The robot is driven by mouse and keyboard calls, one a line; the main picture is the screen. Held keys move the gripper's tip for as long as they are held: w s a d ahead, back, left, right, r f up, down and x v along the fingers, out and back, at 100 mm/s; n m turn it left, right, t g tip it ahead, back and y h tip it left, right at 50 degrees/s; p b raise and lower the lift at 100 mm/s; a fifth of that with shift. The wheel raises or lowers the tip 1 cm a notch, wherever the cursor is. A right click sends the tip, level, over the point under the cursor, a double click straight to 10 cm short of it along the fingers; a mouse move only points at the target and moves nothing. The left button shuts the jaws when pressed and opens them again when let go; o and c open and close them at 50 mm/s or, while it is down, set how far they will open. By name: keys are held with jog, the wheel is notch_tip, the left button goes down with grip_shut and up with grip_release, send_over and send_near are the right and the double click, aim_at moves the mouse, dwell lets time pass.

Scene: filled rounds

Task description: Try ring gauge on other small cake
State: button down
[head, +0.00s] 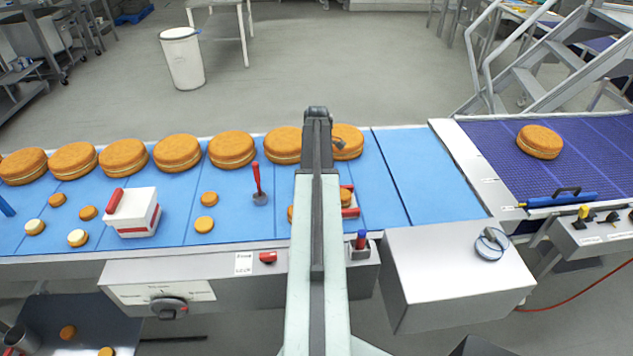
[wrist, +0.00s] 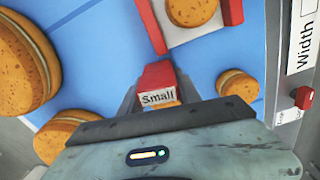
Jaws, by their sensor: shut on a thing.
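In the wrist view my gripper (wrist: 158,90) is shut on a red block labelled "Small" (wrist: 155,72), the handle of the ring gauge. Beyond it lies a white piece with red sides (wrist: 174,39) and a small cake (wrist: 193,10) between the sides. I cannot tell whether this piece joins the handle. In the head view its red edge (head: 350,212) and that cake (head: 346,197) show right of my arm. Another small cake (wrist: 237,85) lies right of the gripper in the wrist view, partly hidden by my arm in the head view. My arm hides the gripper there.
Large cakes (head: 177,151) line the blue belt's far edge. Several small cakes (head: 204,224) lie at left beside a white block with a red handle (head: 131,210). A red-handled tool (head: 258,188) stands left of my arm. The belt right of the arm (head: 415,175) is bare.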

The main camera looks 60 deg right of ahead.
jog(key=shift+r+p, duration=3.95)
jog(key=shift+r, duration=0.25)
